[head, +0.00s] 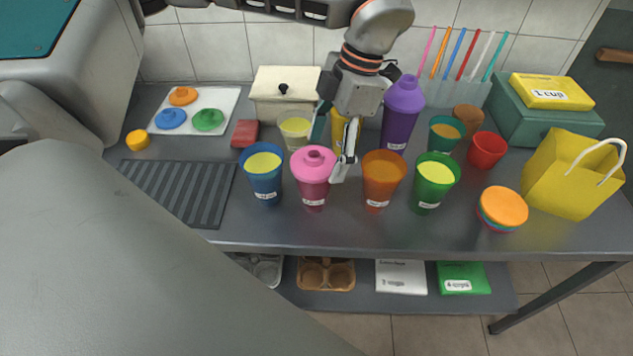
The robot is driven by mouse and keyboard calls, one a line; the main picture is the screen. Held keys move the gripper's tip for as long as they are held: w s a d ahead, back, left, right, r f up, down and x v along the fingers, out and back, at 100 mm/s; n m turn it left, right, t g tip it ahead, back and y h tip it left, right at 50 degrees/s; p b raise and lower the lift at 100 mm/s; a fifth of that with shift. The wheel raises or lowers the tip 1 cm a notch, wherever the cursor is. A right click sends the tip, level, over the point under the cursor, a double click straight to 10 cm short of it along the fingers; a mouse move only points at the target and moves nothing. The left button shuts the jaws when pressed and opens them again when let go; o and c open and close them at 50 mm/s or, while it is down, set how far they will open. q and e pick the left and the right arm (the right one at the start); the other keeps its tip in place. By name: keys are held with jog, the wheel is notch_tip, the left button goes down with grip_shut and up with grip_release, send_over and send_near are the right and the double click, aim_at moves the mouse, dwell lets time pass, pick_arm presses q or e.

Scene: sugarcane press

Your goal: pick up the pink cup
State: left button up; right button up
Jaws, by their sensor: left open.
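The pink cup (312,185) stands upright on the grey counter, with a pink domed lid on it and a small white label low on its side. It is between the blue cup (264,181) and the orange cup (379,185). My left gripper (331,153) is open and empty, pointing down just behind and to the right of the pink cup. One finger reaches down close beside the cup's right side; I cannot tell whether it touches. The other finger is behind the cup, its tip partly hidden. My right gripper is not in view.
A green cup (433,187) stands further right; a tall purple cup (402,112) and a yellow item are behind the gripper. A cream box (282,95), stacked lids (502,208) and a yellow bag (573,178) are around. The counter's front strip is clear.

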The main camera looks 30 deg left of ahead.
aim_at(314, 198)
pick_arm(q)
jog(key=x, duration=0.7)
jog(key=shift+s+a, duration=0.25)
jog(key=shift+a, duration=0.1)
jog(key=shift+r, duration=0.1)
jog(key=c, duration=1.6)
